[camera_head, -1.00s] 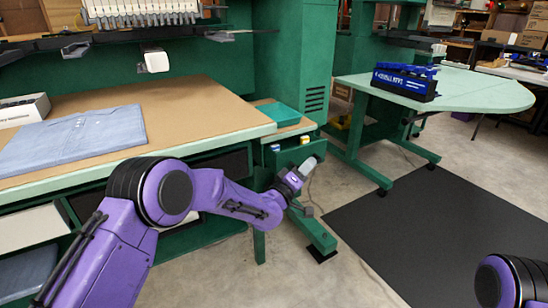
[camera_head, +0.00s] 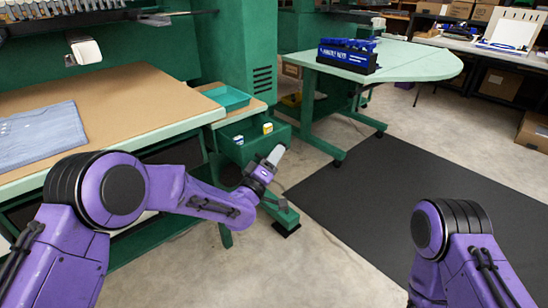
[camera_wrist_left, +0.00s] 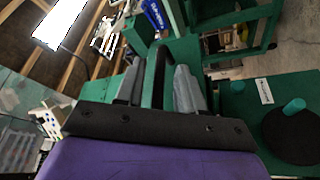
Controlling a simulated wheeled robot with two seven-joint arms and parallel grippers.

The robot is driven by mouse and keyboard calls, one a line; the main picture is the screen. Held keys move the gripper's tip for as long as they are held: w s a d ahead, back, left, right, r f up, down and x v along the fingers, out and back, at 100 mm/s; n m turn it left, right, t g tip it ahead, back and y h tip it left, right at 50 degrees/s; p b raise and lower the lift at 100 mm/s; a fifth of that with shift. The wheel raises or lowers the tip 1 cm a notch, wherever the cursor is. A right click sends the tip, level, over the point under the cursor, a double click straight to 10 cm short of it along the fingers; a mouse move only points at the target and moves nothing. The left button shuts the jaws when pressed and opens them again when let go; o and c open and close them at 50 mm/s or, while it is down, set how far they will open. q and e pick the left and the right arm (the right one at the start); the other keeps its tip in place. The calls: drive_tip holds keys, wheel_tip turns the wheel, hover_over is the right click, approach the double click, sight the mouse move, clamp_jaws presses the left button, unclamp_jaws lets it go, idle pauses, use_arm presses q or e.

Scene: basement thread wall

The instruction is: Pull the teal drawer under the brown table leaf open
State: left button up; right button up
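The teal drawer (camera_head: 232,150) is under the small brown table leaf (camera_head: 238,113) in the head view. It stands partly open, its inside showing a small yellow item (camera_head: 267,128) and a small blue-and-white item (camera_head: 239,140). My left gripper (camera_head: 276,155) is at the drawer's front, which it partly covers. In the left wrist view a dark bar handle (camera_wrist_left: 157,72) stands between the two grey fingers of my left gripper (camera_wrist_left: 158,85), which look closed on it. The handle is hidden in the head view. My right gripper is out of view; only its purple arm shows.
A teal tray (camera_head: 228,97) lies on the leaf. The large brown table (camera_head: 120,105) with folded blue cloth (camera_head: 42,135) is at left. A green foot (camera_head: 283,217) stands below the drawer. A pale green table (camera_head: 400,62) is behind; a black mat (camera_head: 400,185) covers floor at right.

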use_arm(q)
drive_tip(key=shift+s, duration=0.1)
drive_tip(key=p+v, duration=0.1)
drive_tip(key=v, duration=0.9)
drive_tip(key=shift+a, duration=0.2)
drive_tip(key=shift+s, duration=0.15)
